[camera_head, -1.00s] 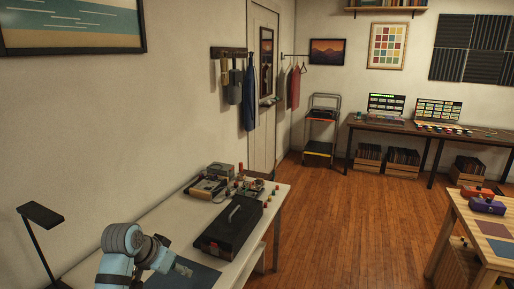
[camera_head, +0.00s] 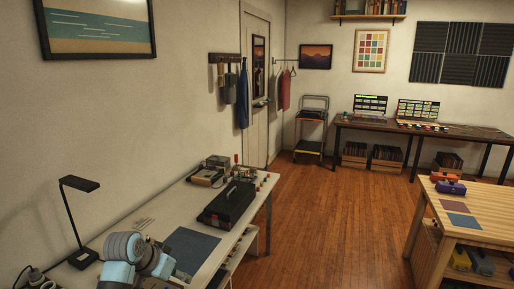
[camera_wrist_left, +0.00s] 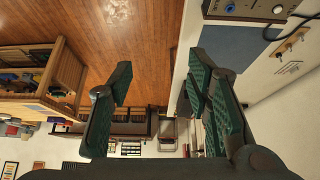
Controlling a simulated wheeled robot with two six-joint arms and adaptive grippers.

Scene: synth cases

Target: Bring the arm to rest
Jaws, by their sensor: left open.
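My left arm (camera_head: 138,258) shows at the bottom left of the head view, bent over the near part of the white table (camera_head: 150,212). Its gripper is hard to make out there, low in the picture. In the left wrist view my left gripper (camera_wrist_left: 160,78) has its dark green fingers wide apart, with nothing between them. Behind the gap are the wooden floor and far furniture. My right arm and gripper are not in view.
On the white table are a blue-grey mat (camera_head: 191,249), a black case (camera_head: 228,203), small parts and a black lamp (camera_head: 80,215). A wooden table (camera_head: 470,219) stands right; open floor (camera_head: 325,225) lies between.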

